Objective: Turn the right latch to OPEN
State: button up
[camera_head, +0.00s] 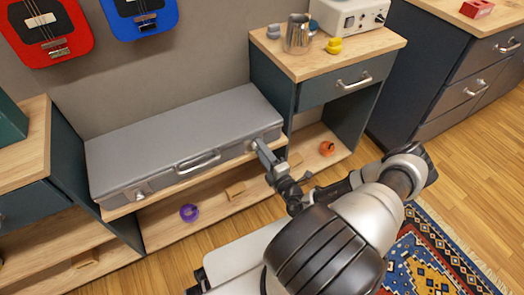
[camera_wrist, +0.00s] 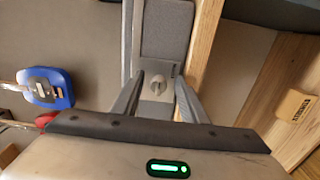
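A closed grey case (camera_head: 185,130) lies on the wooden shelf, with a handle (camera_head: 200,163) on its front. The left latch (camera_head: 140,196) shows near the case's left front corner. My gripper (camera_head: 262,148) is at the right end of the case's front and mostly hides the right latch in the head view. In the wrist view the right latch (camera_wrist: 157,87) shows as a small pale knob on the grey case (camera_wrist: 166,30). My gripper (camera_wrist: 158,80) is open there, one finger on each side of the knob, with gaps visible. I cannot tell its depth from the knob, or read any OPEN marking.
The wooden shelf edge (camera_wrist: 204,45) runs close beside the case. A cabinet (camera_head: 312,95) stands to the right with a metal mug (camera_head: 298,35) on top. Below are a purple ring (camera_head: 189,212) and an orange object (camera_head: 327,148). Guitar-like cases hang on the wall.

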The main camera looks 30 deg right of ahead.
jog(key=s+p, duration=0.2)
jog(key=s, duration=1.5)
jog(key=shift+s+d, duration=0.2)
jog(key=shift+d, duration=0.15)
